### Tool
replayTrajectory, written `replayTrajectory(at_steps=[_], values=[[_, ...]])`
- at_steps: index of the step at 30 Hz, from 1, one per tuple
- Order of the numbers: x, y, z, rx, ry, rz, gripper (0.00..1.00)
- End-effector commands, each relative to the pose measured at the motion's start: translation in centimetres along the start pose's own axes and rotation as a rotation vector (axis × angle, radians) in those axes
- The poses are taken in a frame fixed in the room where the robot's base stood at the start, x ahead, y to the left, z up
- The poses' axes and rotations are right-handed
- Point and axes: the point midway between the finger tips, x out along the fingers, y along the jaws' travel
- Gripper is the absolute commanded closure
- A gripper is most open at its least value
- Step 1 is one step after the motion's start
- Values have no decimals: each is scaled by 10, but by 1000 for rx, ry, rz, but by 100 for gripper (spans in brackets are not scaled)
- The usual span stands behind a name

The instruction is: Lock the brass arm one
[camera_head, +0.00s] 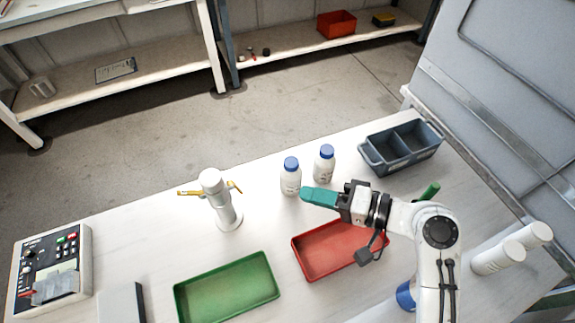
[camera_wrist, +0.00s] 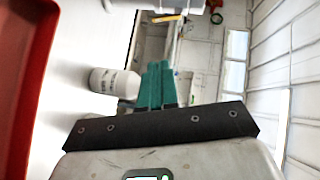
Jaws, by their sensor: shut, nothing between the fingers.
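A white post-shaped reactor (camera_head: 222,200) stands upright on the table, left of my gripper. One brass arm (camera_head: 189,192) sticks out from its left side, and another brass arm (camera_head: 235,187) sticks out from its right side. I cannot tell which is arm one or whether either is locked. In the wrist view a brass-coloured arm (camera_wrist: 166,18) shows at the top, ahead of the fingers. My gripper (camera_head: 304,194) has teal fingers pressed together, empty, above the table and pointing left towards the reactor, well apart from it. The fingers also show in the wrist view (camera_wrist: 158,72).
Two white bottles with blue caps (camera_head: 291,178) (camera_head: 325,165) stand close behind my gripper. A red tray (camera_head: 300,262) lies below my arm, and a green tray (camera_head: 180,302) is front left. A grey divided bin (camera_head: 405,165) is back right. A control box (camera_head: 84,262) is far left.

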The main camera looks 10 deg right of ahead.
Motion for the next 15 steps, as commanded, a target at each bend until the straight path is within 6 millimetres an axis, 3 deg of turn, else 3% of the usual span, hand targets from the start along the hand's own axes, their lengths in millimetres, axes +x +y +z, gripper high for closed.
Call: replayTrajectory(at_steps=[8, 15], values=[[5, -1, 7, 51, 13, -9, 100], [47, -2, 7, 50, 9, -8, 100]])
